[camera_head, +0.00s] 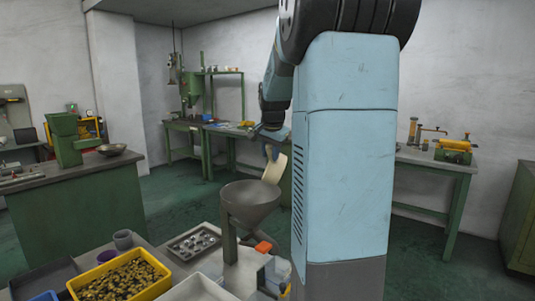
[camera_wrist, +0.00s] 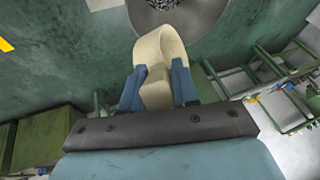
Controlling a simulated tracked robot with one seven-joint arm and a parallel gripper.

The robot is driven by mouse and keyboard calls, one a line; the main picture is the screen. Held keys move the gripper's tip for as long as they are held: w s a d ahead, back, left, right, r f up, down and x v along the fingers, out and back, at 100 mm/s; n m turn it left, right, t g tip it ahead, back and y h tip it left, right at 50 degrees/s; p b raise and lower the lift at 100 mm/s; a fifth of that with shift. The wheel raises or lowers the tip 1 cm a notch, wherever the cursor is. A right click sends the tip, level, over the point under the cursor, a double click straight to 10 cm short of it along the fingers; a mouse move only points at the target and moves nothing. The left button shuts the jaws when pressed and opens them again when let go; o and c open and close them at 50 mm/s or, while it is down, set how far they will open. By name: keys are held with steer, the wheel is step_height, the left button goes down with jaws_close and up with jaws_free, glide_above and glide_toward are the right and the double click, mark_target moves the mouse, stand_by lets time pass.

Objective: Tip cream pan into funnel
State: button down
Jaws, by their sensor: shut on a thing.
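The cream pan (camera_head: 275,167) is held steeply tilted, just above and beside the right rim of the grey funnel (camera_head: 250,203). My gripper (camera_head: 273,150) is shut on the pan. In the wrist view, the blue fingers of my gripper (camera_wrist: 158,88) close on the cream pan (camera_wrist: 160,48) from both sides. The funnel (camera_wrist: 208,14) shows at the top of the wrist view, with small grey pieces inside. The inside of the pan and whatever it holds are hidden in the head view.
My arm hides the middle right.

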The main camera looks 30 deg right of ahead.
steer(key=s+d+f+m+t+y, duration=0.3)
steer(key=s+d+f+t+y, duration=0.1)
steer(key=s+d+t+y, duration=0.2)
steer(key=shift+d+t+y, duration=0.9)
steer(key=shift+t+y, duration=0.1)
steer(key=shift+y, duration=0.1)
stand_by(0.8)
